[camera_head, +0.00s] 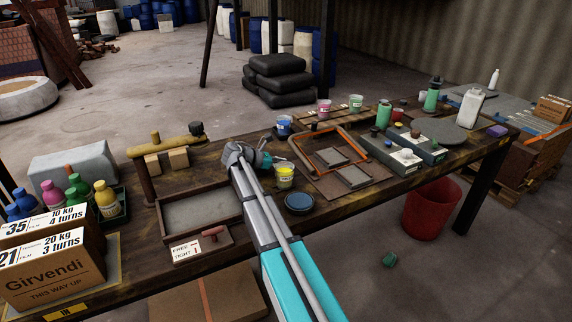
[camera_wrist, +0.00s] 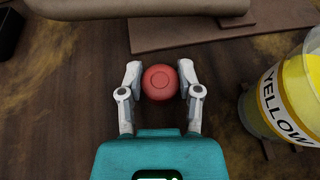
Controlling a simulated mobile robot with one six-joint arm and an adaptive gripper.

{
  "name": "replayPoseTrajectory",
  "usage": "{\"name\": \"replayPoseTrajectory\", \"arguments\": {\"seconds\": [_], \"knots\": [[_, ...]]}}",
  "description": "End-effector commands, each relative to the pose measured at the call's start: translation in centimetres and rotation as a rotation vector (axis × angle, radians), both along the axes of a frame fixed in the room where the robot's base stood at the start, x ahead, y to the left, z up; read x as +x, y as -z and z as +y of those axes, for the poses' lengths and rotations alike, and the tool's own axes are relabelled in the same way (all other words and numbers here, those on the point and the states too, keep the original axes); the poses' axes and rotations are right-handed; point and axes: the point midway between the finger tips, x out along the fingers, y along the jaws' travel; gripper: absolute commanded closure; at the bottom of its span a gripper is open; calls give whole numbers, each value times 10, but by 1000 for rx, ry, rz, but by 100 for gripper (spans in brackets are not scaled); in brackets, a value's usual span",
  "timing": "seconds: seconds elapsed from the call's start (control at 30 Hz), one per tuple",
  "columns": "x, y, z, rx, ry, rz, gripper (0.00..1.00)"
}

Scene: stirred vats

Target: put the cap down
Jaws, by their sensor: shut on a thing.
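The red round cap (camera_wrist: 160,82) sits between the two fingers of my gripper (camera_wrist: 160,80) in the wrist view. Both fingertips close on its sides, and its top shows a faint ring. Dark wooden bench top shows beneath; I cannot tell whether the cap touches it. In the head view my gripper (camera_head: 281,163) is over the bench, just behind the yellow paint cup (camera_head: 285,179). The cap cannot be made out there. In the wrist view the cup, labelled YELLOW (camera_wrist: 282,100), stands to the right, apart from the gripper.
A shallow tray (camera_head: 176,236) lies left of my arm, and a blue round dish (camera_head: 299,202) lies right of it. A blue cup (camera_head: 284,125) stands behind the gripper. An orange-framed board (camera_head: 362,150) is to the right. Capped bottles (camera_head: 104,198) stand at the left.

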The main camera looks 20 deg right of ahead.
Motion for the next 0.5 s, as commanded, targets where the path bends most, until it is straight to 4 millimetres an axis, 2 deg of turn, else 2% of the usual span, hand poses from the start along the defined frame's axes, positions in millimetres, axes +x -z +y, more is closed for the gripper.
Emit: {"name": "replayPoseTrajectory", "arguments": {"seconds": [0.27,0.5], "knots": [[0,-13,0,0,0,0,73],[0,-35,0,0,0,0,73]]}}
